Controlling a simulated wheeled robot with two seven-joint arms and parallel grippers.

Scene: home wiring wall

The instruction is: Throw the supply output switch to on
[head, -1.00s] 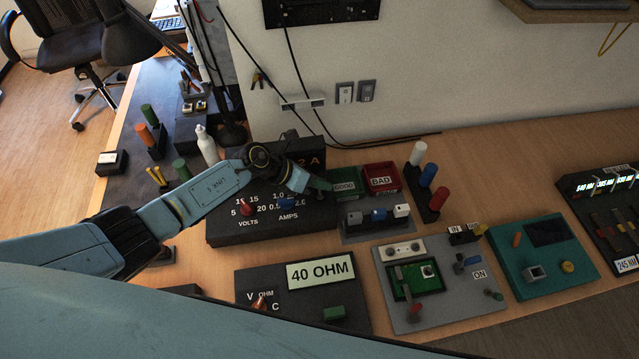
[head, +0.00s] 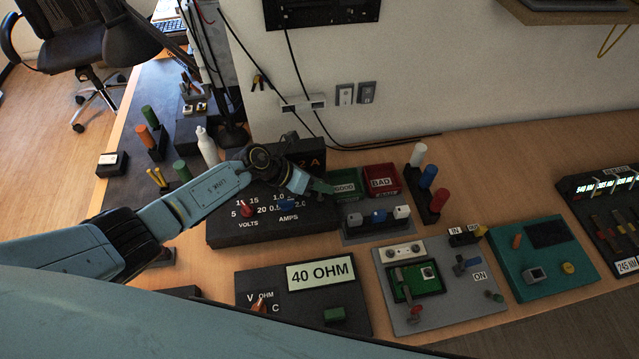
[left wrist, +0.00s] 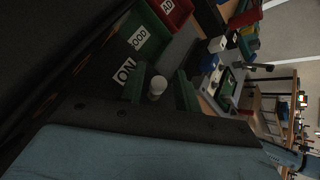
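The supply (head: 225,230) is a black box with a red VOLTS knob (head: 246,208) and a blue AMPS knob (head: 287,206). My left gripper (head: 324,188) is over its right end, and the arm hides part of the panel and display. In the left wrist view, a pale round-tipped lever (left wrist: 157,87) stands beside the ON label (left wrist: 124,71). The green fingers of my left gripper (left wrist: 160,92) are apart, one on each side of the lever, with gaps showing. I cannot tell which way the lever is thrown. My right gripper is not in view.
Green GOOD (head: 345,187) and red BAD (head: 381,181) bins stand just right of the gripper. The 40 OHM meter (head: 300,305) and a grey test board (head: 445,310) lie nearer. Bare bench lies at the back right.

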